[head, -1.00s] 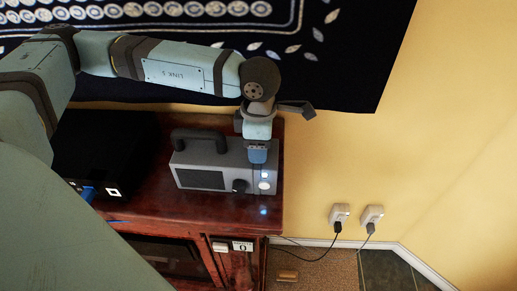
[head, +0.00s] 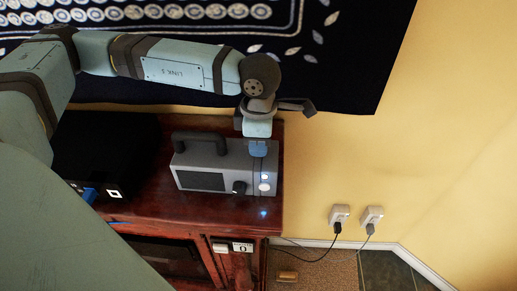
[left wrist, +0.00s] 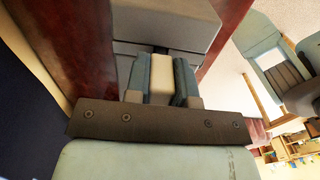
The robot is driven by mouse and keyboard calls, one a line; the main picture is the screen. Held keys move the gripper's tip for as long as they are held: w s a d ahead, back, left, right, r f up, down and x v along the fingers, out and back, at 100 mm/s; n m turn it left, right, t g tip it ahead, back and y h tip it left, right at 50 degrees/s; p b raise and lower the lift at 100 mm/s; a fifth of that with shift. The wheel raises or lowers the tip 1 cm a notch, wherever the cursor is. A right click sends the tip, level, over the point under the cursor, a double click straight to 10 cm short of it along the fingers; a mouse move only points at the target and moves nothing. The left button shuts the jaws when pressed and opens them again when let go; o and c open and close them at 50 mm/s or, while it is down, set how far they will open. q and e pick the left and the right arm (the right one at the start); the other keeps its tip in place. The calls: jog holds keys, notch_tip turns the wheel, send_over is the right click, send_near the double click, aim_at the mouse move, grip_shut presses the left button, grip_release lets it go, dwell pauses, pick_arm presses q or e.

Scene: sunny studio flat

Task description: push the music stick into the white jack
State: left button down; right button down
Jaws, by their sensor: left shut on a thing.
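My left gripper (head: 258,150) is shut on the music stick, just above the front right end of a grey speaker box (head: 207,163). In the left wrist view the stick (left wrist: 161,75) is a cream block between the two teal fingers of the left gripper (left wrist: 160,80). In the head view the fingers largely hide it. Two lit round spots sit on the speaker's right front; the lower one (head: 265,187) looks white, the upper one (head: 264,176) bluer. I see no contact between stick and jack. My right gripper is not in view.
The speaker stands on a reddish wooden cabinet (head: 150,207), with a carry handle on top and a dark knob (head: 239,187) in front. A black box (head: 105,150) stands at its left. Two wall plugs (head: 340,216) with cables are at the right. A dark patterned cloth hangs behind.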

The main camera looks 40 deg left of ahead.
pick_arm(q)
jog(key=shift+r+p, duration=0.95)
jog(key=shift+r, duration=1.45)
